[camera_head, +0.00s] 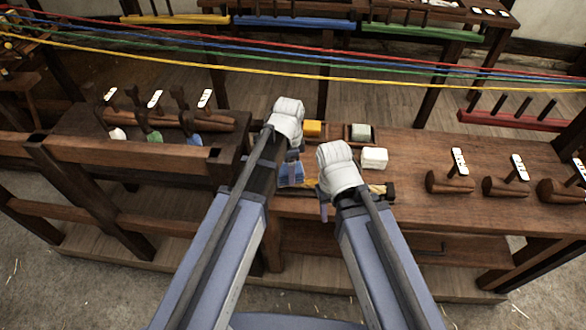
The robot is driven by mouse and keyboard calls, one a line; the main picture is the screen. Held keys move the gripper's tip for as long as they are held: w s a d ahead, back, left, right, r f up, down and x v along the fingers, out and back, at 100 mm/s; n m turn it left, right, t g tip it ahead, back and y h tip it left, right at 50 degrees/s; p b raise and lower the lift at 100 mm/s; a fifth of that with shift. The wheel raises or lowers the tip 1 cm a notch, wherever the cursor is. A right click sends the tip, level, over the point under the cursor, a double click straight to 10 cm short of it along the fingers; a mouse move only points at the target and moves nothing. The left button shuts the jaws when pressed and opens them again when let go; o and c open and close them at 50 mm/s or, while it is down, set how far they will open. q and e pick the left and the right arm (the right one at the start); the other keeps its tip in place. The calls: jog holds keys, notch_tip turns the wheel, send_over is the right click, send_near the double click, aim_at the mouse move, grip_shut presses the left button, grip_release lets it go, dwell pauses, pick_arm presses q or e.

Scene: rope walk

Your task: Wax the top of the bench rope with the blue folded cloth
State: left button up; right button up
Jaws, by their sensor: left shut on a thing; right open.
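The blue folded cloth (290,174) is at the bench's front edge, left of centre. My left gripper (292,157) is shut on it from above, and my arm hides part of the grip. The bench rope (377,189) is a short tan-yellow length lying along the front of the bench (420,200). A bit of it shows just right of the cloth; its middle is hidden behind my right gripper (325,200). My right gripper is open, over the rope and to the right of the cloth. I cannot tell whether the cloth touches the rope.
A yellow block (312,129) and a grey-green block (361,132) sit in small trays behind my grippers. A pale block (374,158) lies on the bench. Coloured ropes (300,73) stretch across behind. A slotted wooden rack (160,117) stands left.

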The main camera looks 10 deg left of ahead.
pick_arm(q)
jog(key=shift+a, duration=0.1)
jog(key=shift+a+f, duration=0.1)
jog(key=shift+a, duration=1.5)
notch_tip(320, 180, up, 6)
jog(key=p, duration=0.5)
jog(key=shift+p, duration=0.4)
notch_tip(320, 180, up, 3)
jog(key=p, duration=0.3)
